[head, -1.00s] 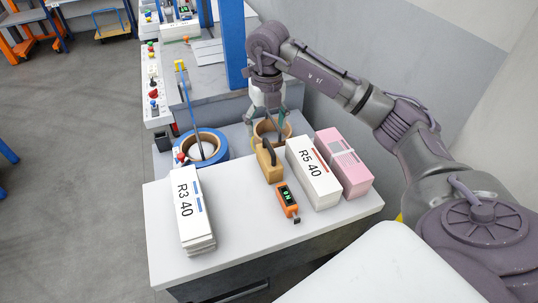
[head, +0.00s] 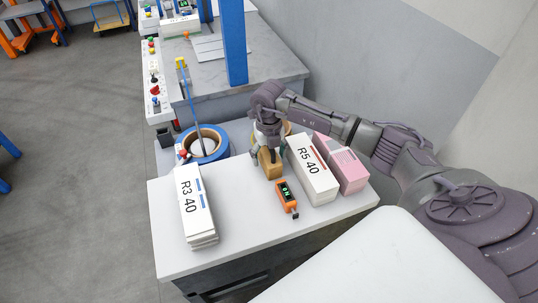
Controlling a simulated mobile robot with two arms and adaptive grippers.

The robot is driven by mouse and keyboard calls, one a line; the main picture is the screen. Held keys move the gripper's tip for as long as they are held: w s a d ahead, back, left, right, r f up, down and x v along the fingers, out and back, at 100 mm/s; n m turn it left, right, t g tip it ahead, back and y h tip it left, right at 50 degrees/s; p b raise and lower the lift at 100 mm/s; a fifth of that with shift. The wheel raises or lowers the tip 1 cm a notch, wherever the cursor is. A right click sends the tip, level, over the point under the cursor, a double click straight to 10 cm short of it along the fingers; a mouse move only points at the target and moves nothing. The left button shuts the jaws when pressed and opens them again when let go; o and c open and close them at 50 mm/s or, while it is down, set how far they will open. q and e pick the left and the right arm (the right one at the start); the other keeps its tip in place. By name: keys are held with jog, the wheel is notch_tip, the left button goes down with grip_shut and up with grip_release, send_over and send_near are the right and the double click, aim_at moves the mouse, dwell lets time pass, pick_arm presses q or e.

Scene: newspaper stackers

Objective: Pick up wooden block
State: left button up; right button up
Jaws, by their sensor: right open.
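The wooden block (head: 270,167) is tan with a dark handle-like top. It stands on the white tabletop (head: 240,225), between the R3 40 stack and the R5 40 stack. My right gripper (head: 268,147) is low at the block's upper, far end, pointing down, with its fingers open. The fingers overlap the block's top in the picture; whether they touch it or sit around it cannot be told. My left gripper is out of view.
An orange device (head: 286,197) lies just in front of the block. The white R5 40 stack (head: 312,170) and a pink stack (head: 341,164) stand close on the right. The R3 40 stack (head: 195,207) is left. Blue tape (head: 219,151) lies behind.

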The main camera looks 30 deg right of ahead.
aim_at(266, 155)
jog(key=shift+f, duration=0.25)
jog(key=shift+r, duration=0.1)
jog(key=c, duration=1.4)
notch_tip(266, 155, up, 10)
jog(key=shift+f+b, duration=0.1)
jog(key=shift+b, duration=1.1)
jog(key=shift+c, duration=0.2)
jog(key=shift+a+r+n, duration=0.4)
jog(key=shift+a+n, duration=0.15)
jog(key=shift+n, duration=0.65)
jog(key=s+a+m, duration=0.6)
jog(key=s+m, duration=0.1)
jog(key=m, duration=1)
jog(key=s+a+m, duration=0.6)
jog(key=s+m, duration=0.2)
jog(key=m, duration=1)
jog(key=shift+a+r+m, duration=0.2)
jog(key=shift+r+m, duration=0.1)
jog(key=shift+r, duration=0.15)
